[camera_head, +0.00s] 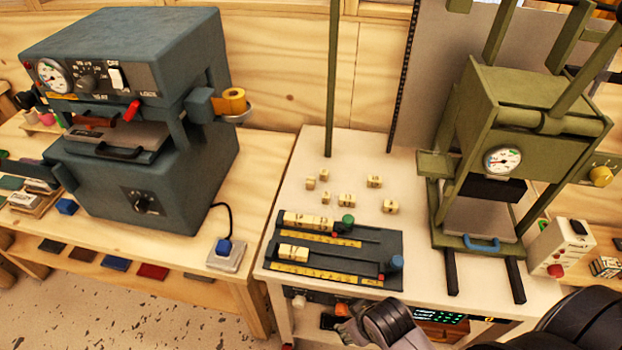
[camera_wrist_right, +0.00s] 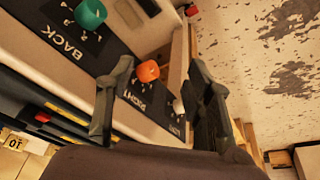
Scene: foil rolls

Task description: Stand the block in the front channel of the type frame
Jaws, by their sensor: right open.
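The dark type frame (camera_head: 378,243) lies on the white table, with a back and a front channel, each beside a yellow ruler. Cream type blocks (camera_head: 307,221) fill the left part of the back channel, and a shorter group (camera_head: 293,251) lies in the front channel. Several loose cream blocks (camera_head: 374,181) stand on the table behind the frame; which one is meant cannot be told. My right gripper (camera_head: 350,322) is near the table's front edge, in front of the frame. In the right wrist view it is open and empty (camera_wrist_right: 160,68). My left gripper is not in view.
A blue-grey machine (camera_head: 150,110) stands left and a green press (camera_head: 480,170) right of the frame. A green knob (camera_head: 348,222) and a blue knob (camera_head: 397,262) rise from the frame. In the wrist view, an orange knob (camera_wrist_right: 148,71) shows between the fingers.

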